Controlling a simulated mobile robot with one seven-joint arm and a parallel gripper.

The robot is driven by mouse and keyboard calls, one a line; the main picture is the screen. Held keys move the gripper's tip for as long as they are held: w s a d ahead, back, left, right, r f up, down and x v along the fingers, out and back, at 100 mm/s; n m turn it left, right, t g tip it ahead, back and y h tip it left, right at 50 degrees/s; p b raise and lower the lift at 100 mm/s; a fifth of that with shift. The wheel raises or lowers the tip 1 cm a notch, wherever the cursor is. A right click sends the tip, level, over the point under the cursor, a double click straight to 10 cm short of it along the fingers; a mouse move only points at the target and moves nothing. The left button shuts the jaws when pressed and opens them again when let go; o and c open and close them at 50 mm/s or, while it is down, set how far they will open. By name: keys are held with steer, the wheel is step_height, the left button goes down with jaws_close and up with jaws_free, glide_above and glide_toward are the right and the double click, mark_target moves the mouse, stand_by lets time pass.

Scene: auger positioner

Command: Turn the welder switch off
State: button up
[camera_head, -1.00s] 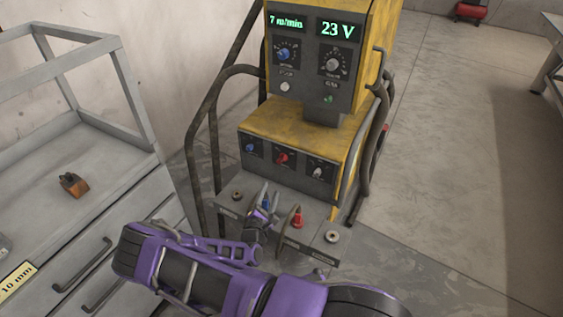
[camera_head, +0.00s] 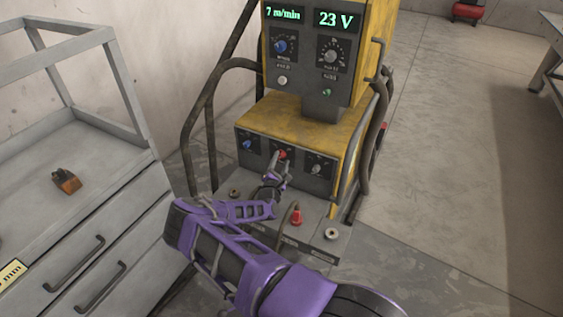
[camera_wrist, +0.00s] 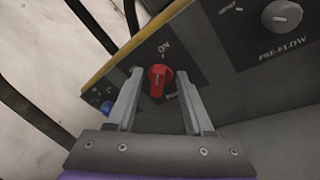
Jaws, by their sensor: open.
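The yellow welder (camera_head: 310,122) stands in the middle of the head view, its upper displays lit with "7 m/min" and "23 V". Its red switch (camera_head: 282,154) is the middle knob on the lower panel. In the wrist view the red switch (camera_wrist: 160,80) sits between the fingers, with "ON" printed just above it. My gripper (camera_head: 278,166) is open in front of the switch; in the wrist view its two fingers (camera_wrist: 158,100) stand on either side of the knob, with gaps visible. I cannot tell how far the fingertips are from the panel.
A blue knob (camera_head: 247,145) and a grey knob (camera_head: 317,168) flank the switch. A red cable plug (camera_head: 296,216) stands on the ledge below. A grey drawer cabinet (camera_head: 75,243) with an open frame is at the left. Open floor (camera_head: 455,190) lies to the right.

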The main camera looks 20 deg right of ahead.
steer(key=shift+w+d, duration=0.45)
steer(key=shift+w, duration=0.15)
jaws_close()
